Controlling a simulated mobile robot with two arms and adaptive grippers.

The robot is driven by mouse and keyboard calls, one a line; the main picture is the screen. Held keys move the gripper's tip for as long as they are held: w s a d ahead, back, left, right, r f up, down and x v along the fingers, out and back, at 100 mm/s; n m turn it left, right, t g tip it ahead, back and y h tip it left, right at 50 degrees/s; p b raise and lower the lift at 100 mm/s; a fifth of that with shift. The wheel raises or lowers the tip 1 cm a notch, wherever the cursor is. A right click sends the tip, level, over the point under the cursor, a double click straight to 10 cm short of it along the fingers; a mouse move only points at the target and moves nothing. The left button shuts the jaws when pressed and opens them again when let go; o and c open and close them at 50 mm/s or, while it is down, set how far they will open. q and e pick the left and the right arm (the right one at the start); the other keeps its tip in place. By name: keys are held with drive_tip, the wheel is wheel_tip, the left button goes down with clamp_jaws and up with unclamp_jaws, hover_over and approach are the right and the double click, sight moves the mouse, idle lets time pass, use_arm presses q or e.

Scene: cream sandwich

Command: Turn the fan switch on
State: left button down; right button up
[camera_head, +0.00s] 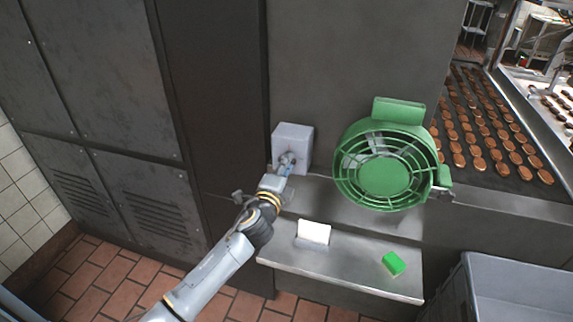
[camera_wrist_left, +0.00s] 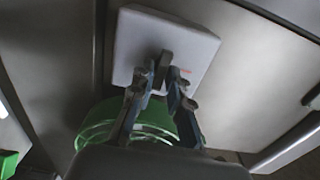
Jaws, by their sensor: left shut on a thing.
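The fan switch is a pale grey box (camera_head: 293,139) on the dark metal wall, left of the green fan (camera_head: 380,165). In the left wrist view the switch box (camera_wrist_left: 135,40) shows a small dark lever (camera_wrist_left: 164,66) on its face. My left gripper (camera_head: 286,160) is at the front of the box; in the left wrist view its fingers (camera_wrist_left: 162,84) stand either side of the lever and are shut on it. The gripper partly hides the lever in the head view. The green fan (camera_wrist_left: 97,130) also shows behind the fingers. My right gripper is not in view.
A metal shelf (camera_head: 350,268) below holds a white block (camera_head: 314,232) and a green block (camera_head: 394,263). A grey bin (camera_head: 520,290) stands at the lower right. A conveyor (camera_head: 455,88) with rows of brown cookies lies at the upper right. Dark cabinets (camera_head: 100,80) line the left.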

use_arm(q)
drive_tip(key=shift+f, duration=0.1)
drive_tip(key=c, duration=1.4)
unclamp_jaws()
drive_tip(key=v, duration=1.2)
